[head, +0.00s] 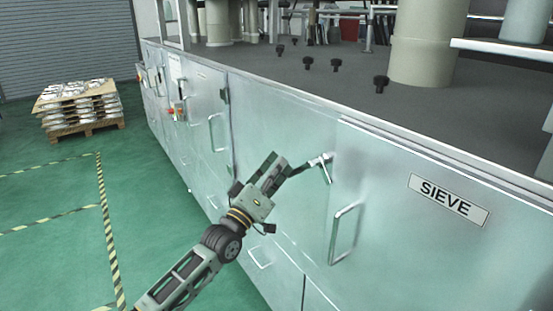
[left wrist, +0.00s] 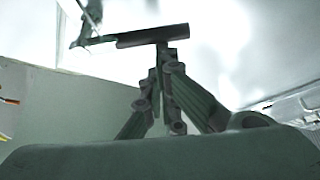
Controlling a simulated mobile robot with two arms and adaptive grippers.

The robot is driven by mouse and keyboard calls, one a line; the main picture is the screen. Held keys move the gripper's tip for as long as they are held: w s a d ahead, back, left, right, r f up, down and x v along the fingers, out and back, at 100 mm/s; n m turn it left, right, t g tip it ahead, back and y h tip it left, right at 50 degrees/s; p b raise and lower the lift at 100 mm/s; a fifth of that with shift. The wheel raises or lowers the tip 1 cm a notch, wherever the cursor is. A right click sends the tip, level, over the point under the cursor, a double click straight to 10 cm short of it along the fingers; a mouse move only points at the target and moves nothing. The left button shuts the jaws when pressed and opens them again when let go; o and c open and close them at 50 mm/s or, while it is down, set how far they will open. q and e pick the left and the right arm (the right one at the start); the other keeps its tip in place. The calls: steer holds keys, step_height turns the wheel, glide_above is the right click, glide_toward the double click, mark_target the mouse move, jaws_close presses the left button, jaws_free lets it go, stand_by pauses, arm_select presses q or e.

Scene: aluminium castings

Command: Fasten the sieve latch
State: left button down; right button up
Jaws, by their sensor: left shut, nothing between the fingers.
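The sieve latch (head: 321,168) is a small silver lever on the metal cabinet front, left of the door (head: 400,235) labelled SIEVE (head: 449,200). In the left wrist view the shut fingers (left wrist: 160,60) show against a bright surface, with a thin part that looks like the latch (left wrist: 88,25) at the upper left. My right gripper is not in view.
The SIEVE door has a bar handle (head: 345,232) below and right of the latch. Another door with a handle (head: 217,132) lies left of my arm. Several black knobs (head: 381,83) stand on the dark cabinet top. A pallet of castings (head: 78,107) sits far left; green floor between is clear.

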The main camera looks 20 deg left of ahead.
mark_target(294, 175)
arm_select(q)
steer(key=shift+s+d+f+n+y, duration=0.15)
steer(key=shift+s+d+f+n, duration=0.3)
steer(key=shift+f, duration=0.3)
steer(key=shift+s+d+f+n+y, duration=0.2)
steer(key=shift+s+d+f, duration=0.1)
steer(key=shift+d+f, duration=0.3)
steer(key=shift+s+d+f+n+y, duration=0.15)
steer(key=shift+s+d+f+n, duration=0.25)
steer(key=shift+f, duration=0.45)
steer(key=shift+s+d+f+b, duration=0.2)
steer(key=shift+s+d+b, duration=0.1)
steer(key=shift+d, duration=0.15)
